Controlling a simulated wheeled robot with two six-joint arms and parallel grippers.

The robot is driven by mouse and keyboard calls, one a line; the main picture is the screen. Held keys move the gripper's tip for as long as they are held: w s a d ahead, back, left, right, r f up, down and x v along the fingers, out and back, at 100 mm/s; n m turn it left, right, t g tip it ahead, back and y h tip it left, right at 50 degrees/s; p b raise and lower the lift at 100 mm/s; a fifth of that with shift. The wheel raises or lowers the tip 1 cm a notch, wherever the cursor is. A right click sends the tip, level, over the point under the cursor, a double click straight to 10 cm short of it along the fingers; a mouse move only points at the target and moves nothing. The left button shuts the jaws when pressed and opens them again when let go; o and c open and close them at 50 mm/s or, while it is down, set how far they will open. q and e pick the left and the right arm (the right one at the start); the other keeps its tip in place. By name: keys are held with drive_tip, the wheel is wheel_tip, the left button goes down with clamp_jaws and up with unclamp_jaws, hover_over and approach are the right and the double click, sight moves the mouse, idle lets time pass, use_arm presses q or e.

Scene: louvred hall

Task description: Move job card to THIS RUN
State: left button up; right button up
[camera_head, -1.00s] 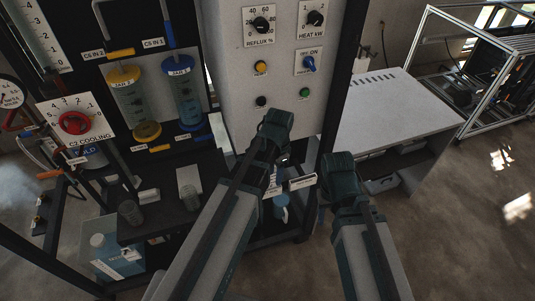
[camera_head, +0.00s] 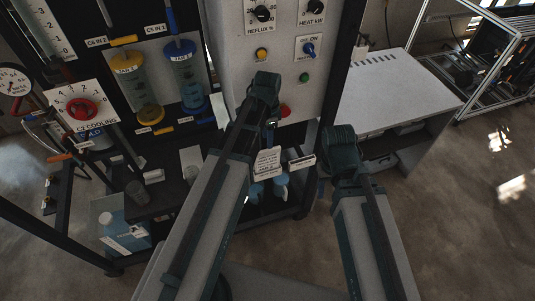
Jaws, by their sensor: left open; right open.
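A white card with small dark print (camera_head: 267,162), which looks like the job card, stands on the lower right part of the rack, just right of my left arm. A narrow white label (camera_head: 301,163) is beside it; its words are too small to read, so I cannot tell whether it says THIS RUN. My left gripper (camera_head: 264,88) is above the card, in front of the control panel, and holds nothing that I can see. My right gripper (camera_head: 340,142) is right of the label, apart from it and empty. Both are open, though their fingertips are hard to make out.
The control panel (camera_head: 285,55) with knobs and buttons rises behind the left gripper. Two jars, yellow (camera_head: 136,88) and blue (camera_head: 186,75), hang at left above a dark shelf. Blue bottles (camera_head: 281,184) stand below the card. A grey bench (camera_head: 392,95) is at right; the floor in front is clear.

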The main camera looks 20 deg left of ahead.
sight(268, 150)
use_arm(q)
wheel_tip(268, 150, down, 8)
drive_tip(key=b, duration=0.7)
drive_tip(key=shift+c, duration=0.3)
clamp_jaws()
idle(1.0)
